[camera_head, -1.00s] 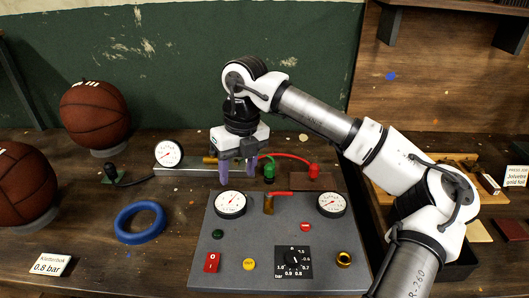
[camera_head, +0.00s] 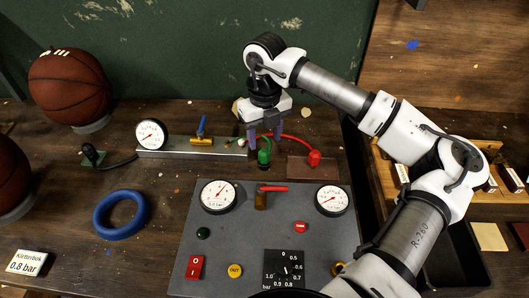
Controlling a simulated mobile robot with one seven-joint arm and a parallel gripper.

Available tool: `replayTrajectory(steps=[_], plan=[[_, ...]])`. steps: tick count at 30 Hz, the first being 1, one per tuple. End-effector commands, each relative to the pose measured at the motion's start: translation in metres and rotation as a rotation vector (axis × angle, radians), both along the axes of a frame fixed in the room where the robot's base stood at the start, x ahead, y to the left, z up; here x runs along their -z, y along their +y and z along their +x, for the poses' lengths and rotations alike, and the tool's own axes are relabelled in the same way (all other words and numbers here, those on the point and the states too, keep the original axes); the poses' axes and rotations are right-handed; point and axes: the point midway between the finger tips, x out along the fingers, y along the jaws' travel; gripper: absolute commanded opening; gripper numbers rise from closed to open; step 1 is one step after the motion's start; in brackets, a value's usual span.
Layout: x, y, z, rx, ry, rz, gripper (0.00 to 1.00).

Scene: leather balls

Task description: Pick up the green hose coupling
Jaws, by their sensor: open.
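My gripper (camera_head: 266,138) points down with purple fingers. It is open, with its fingers just above and around the top of the coupling in this view. Whether they touch it I cannot tell.
A red coupling (camera_head: 314,158) with a red hose sits on a brown block (camera_head: 304,168) to the right. A metal bar with a blue-handled brass valve (camera_head: 202,135) and a gauge (camera_head: 151,134) lies to the left. The grey panel (camera_head: 240,230) is in front; a blue ring (camera_head: 121,214) lies left.

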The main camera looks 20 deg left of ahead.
Motion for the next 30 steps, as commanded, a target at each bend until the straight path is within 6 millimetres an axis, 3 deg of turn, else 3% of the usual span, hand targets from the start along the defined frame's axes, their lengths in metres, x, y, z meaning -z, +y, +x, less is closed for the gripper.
replayTrajectory(steps=[11,19,27,30], plan=[[0.031,0.001,0.000,0.000,0.003,0.002,0.51],[0.066,0.002,0.001,0.001,0.003,0.002,0.51],[0.072,0.002,0.001,0.000,-0.001,0.001,0.51],[0.072,0.002,0.001,0.000,-0.001,0.001,0.40]])
